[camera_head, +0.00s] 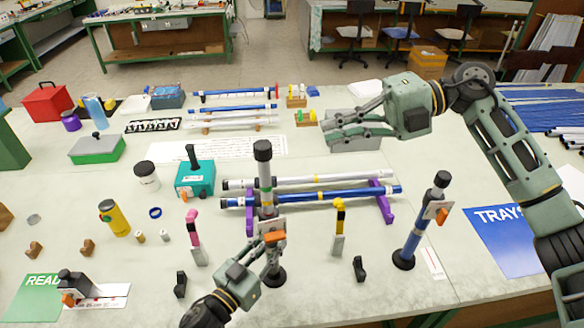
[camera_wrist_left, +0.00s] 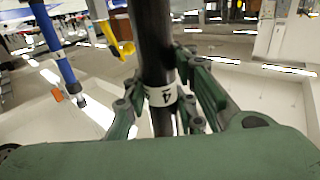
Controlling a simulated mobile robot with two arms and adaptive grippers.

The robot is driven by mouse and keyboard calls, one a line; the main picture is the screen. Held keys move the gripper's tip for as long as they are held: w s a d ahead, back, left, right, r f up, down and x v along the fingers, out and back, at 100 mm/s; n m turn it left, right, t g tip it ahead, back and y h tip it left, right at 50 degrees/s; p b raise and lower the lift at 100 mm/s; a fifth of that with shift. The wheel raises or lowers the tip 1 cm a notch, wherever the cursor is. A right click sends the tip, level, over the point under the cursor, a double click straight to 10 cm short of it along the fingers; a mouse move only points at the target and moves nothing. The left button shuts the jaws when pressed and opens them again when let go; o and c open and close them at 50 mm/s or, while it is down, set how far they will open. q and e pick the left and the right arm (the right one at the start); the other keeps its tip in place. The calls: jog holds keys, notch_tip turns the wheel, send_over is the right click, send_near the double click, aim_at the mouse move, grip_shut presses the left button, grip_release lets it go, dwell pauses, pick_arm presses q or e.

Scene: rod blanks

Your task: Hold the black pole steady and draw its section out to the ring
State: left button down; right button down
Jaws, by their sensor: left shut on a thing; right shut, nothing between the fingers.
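The black pole (camera_head: 267,205) stands upright on a round black base (camera_head: 274,277). My left gripper (camera_head: 273,240) is shut around the lower part of the pole, near an orange clamp. In the left wrist view the black pole (camera_wrist_left: 152,45) passes between the fingers (camera_wrist_left: 163,112), with a white label marked 4 on it. My right gripper (camera_head: 328,126) is shut and empty, up and to the right of the pole's cap, apart from it.
A blue pole (camera_head: 420,225) stands on its own base at right, with an orange tab. Rods lie on purple rests (camera_head: 384,208) behind the poles. A teal box (camera_head: 195,180) and a yellow bottle (camera_head: 113,218) are left. A blue mat (camera_head: 500,240) lies at right.

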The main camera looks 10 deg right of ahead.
notch_tip(320, 180, down, 7)
jog(key=d+n, duration=0.1)
jog(key=n, duration=1.8)
send_near(266, 189)
jog(key=shift+h, duration=0.3)
jog(key=shift+w+a+r, duration=0.15)
jog(key=shift+a, duration=0.6)
jog(key=shift+w+a+r, duration=0.1)
jog(key=shift+a+r, duration=0.05)
jog(key=shift+a, duration=0.65)
jog(key=shift+w+a+r, duration=0.15)
jog(key=shift+a, duration=0.6)
jog(key=shift+r, duration=0.6)
jog(key=shift+f, duration=0.1)
